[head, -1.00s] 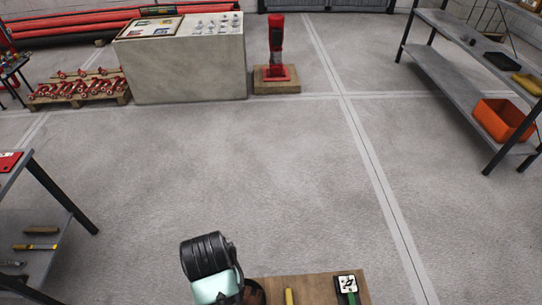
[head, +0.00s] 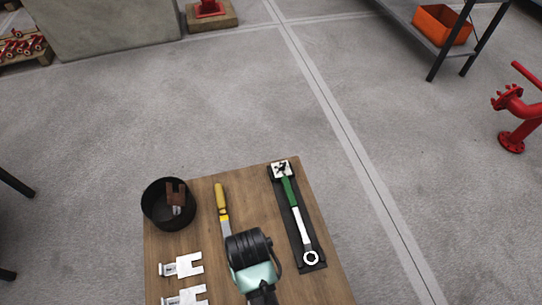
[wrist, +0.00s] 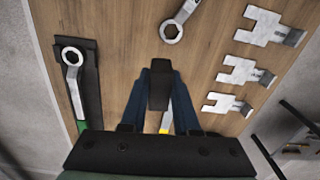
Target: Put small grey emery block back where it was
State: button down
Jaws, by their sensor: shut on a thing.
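In the wrist view my gripper (wrist: 158,100) is shut on a small dark grey block, which I take for the emery block (wrist: 158,88). The block sits between the two blue fingers, above the wooden worktop (wrist: 115,25). I cannot tell how high it is held. In the head view my arm's dark and teal end parts stand over the worktop (head: 205,210); they hide the fingers and the block.
A black round bin (head: 150,214) holds a brown piece. A yellow-handled tool (head: 220,197) lies beside it. A green-handled ring wrench (head: 297,215) lies on a black tray at right. Metal brackets (head: 185,266) lie at left. Another wrench (wrist: 173,30) shows in the wrist view.

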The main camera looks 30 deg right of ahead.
jog(key=shift+m, duration=0.5)
jog(key=d+f+b, duration=0.1)
jog(key=f, duration=0.2)
jog(key=s+d+f, duration=0.1)
jog(key=f, duration=0.2)
jog(key=s+d+f+b, duration=0.1)
jog(key=f, duration=0.2)
jog(key=shift+s+b, duration=0.25)
jog(key=shift+b, duration=0.05)
jog(key=c, duration=0.7)
grip_release()
jog(key=shift+f, duration=0.1)
jog(key=shift+o, duration=0.2)
notch_tip(320, 180, up, 12)
jog(key=p, duration=0.2)
